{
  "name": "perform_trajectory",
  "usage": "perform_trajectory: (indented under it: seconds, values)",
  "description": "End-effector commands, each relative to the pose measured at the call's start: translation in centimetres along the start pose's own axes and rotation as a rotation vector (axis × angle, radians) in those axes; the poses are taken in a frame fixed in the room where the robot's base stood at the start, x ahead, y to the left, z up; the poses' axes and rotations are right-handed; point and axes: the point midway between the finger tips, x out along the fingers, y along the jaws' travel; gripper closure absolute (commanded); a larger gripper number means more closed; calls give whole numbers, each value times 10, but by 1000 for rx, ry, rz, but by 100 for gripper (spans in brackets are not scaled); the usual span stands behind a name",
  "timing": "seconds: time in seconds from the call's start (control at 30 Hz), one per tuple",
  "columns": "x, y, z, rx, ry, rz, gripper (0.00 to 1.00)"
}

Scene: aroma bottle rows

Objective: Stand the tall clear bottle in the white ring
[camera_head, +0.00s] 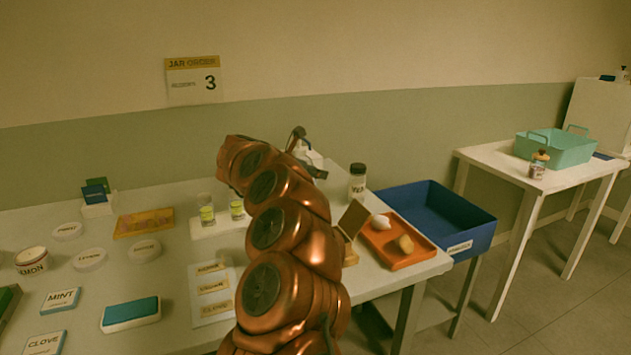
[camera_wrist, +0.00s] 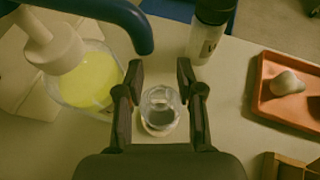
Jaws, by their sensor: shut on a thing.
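In the wrist view a clear bottle (camera_wrist: 160,108), seen from above, stands between the fingers of my gripper (camera_wrist: 160,92). My gripper is shut on it. A pale round base shows at the bottle's lower edge; I cannot tell whether it is the bottle's bottom or the white ring. In the head view my copper arm hides the bottle and most of my gripper. Round white labelled discs (camera_head: 89,259) lie on the left of the table; I cannot tell whether one is the white ring.
A pump bottle with yellow liquid (camera_wrist: 88,78) stands close left of my gripper. A dark-capped jar (camera_head: 357,183) stands behind right. An orange tray (camera_head: 422,257) is at the table's right end, beside a blue bin (camera_head: 478,240). Two small labelled bottles (camera_head: 206,212) stand left of my arm.

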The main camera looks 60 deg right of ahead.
Motion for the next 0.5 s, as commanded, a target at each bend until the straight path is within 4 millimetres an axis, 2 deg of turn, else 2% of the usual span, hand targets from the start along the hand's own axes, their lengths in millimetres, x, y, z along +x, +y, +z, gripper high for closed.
perform_trajectory:
  seconds: [0.33, 0.5]
  values:
    - [8, 4, 4, 1, -4, -4, 100]
    - [15, 4, -11, -3, -2, -3, 100]
